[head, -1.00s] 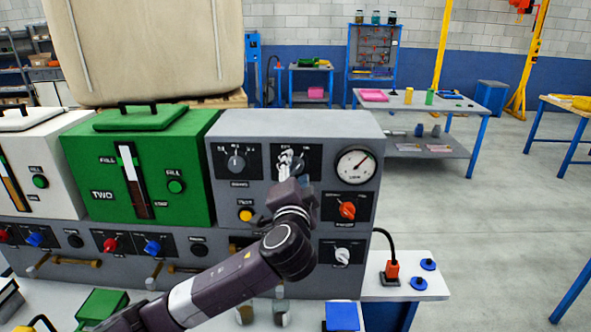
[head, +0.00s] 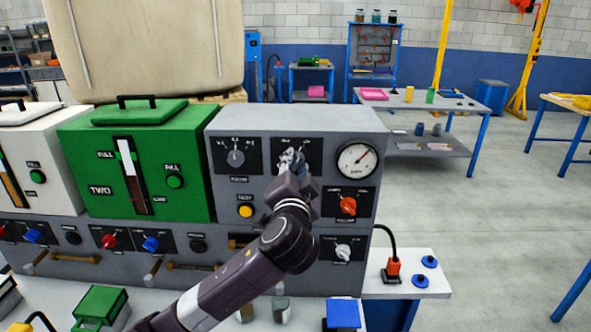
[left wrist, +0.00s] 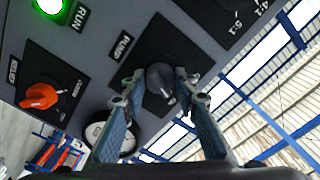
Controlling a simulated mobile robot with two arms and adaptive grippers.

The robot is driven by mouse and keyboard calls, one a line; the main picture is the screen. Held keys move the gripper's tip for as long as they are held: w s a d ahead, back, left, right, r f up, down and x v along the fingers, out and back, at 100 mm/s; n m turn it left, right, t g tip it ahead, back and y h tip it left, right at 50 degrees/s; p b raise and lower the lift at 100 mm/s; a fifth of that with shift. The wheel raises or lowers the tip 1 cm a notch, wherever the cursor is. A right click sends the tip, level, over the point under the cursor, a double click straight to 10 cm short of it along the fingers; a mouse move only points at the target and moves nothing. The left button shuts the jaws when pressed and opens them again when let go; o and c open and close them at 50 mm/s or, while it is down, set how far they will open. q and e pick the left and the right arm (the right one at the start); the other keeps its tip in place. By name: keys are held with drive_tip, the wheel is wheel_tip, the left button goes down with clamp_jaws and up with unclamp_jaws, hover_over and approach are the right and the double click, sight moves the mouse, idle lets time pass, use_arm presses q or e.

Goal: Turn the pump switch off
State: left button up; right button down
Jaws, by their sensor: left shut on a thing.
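The pump switch is a dark round knob (left wrist: 160,78) on a black plate labelled PUMP, seen in the left wrist view. My left gripper (left wrist: 160,92) has a finger on each side of the knob and is shut on it. In the head view my left gripper (head: 291,163) reaches the upper middle plate of the grey control panel (head: 225,118), left of the round gauge (head: 357,160). There the gripper hides the knob and most of the plate. The knob's exact setting is hard to read. My right gripper is not in view.
A lit green RUN lamp (left wrist: 50,5) and an orange knob (left wrist: 38,96) are near the pump switch. A grey ratio knob (head: 236,158) and a yellow button (head: 246,211) sit to its left in the head view. A green tank box (head: 190,150) stands beside the panel.

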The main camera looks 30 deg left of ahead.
use_arm(q)
drive_tip(key=n+b, duration=0.1)
drive_tip(key=n, duration=0.1)
drive_tip(key=n+b, duration=0.1)
drive_tip(key=n, duration=0.1)
drive_tip(key=shift+d+f+n, duration=0.1)
drive_tip(key=shift+f+n, duration=0.1)
drive_tip(key=shift+n, duration=0.1)
drive_tip(key=shift+n+b, duration=0.65)
drive_tip(key=shift+n, duration=0.55)
drive_tip(key=shift+r+n+b, duration=0.15)
drive_tip(key=shift+n+b, duration=0.2)
drive_tip(key=shift+n, duration=1.05)
drive_tip(key=o, duration=1.2)
drive_tip(key=shift+r, duration=0.1)
drive_tip(key=shift+c, duration=0.2)
